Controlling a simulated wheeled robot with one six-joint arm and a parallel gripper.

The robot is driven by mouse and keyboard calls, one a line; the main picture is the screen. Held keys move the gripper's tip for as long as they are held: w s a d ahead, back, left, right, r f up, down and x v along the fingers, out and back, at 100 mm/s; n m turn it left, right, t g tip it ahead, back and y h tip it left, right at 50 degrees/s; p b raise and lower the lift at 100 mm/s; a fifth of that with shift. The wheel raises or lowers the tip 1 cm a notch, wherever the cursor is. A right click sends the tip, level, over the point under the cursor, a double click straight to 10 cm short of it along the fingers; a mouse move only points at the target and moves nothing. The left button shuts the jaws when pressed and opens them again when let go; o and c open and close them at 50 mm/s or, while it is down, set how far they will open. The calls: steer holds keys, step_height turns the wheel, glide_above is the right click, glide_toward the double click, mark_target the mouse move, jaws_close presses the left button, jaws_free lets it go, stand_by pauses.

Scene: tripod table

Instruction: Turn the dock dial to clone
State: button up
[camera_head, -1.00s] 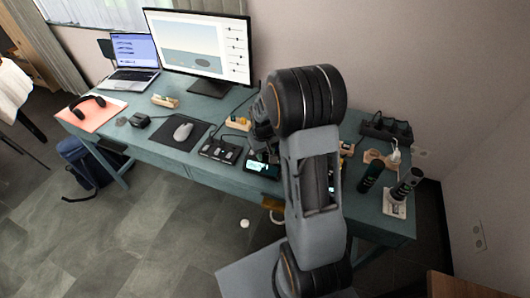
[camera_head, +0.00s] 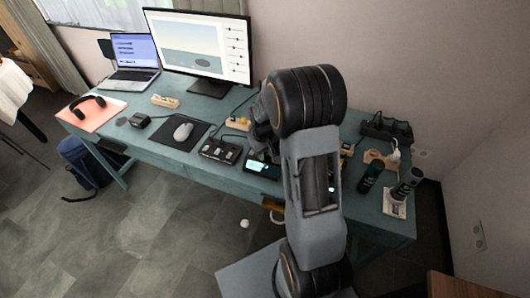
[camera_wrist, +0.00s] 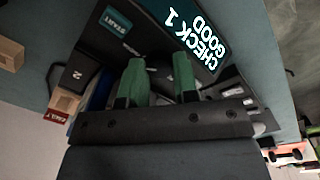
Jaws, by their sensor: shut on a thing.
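The dock (camera_wrist: 140,42) is a black device on the teal desk. Its lit screen (camera_wrist: 192,30) reads "CHECK 1 GOOD", and a teal "START" label (camera_wrist: 116,20) sits beside it. In the head view the dock's screen (camera_head: 262,167) shows just left of my arm. My gripper (camera_wrist: 160,83) has green fingertips placed down over the dock, shut on a dark part between them. This part appears to be the dial; the fingers hide most of it, and its pointer and the clone mark cannot be made out.
In the head view, a black device (camera_head: 220,151), mouse (camera_head: 182,132) and monitor (camera_head: 200,45) stand left; dark cylinders (camera_head: 370,178) stand right.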

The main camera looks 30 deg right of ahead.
steer(key=shift+n, duration=2.2)
steer(key=o, duration=0.6)
steer(key=shift+o, duration=0.2)
steer(key=shift+r, duration=0.15)
step_height(320, 180, up, 14)
steer(key=shift+s+a+f, duration=0.2)
steer(key=shift+a, duration=0.1)
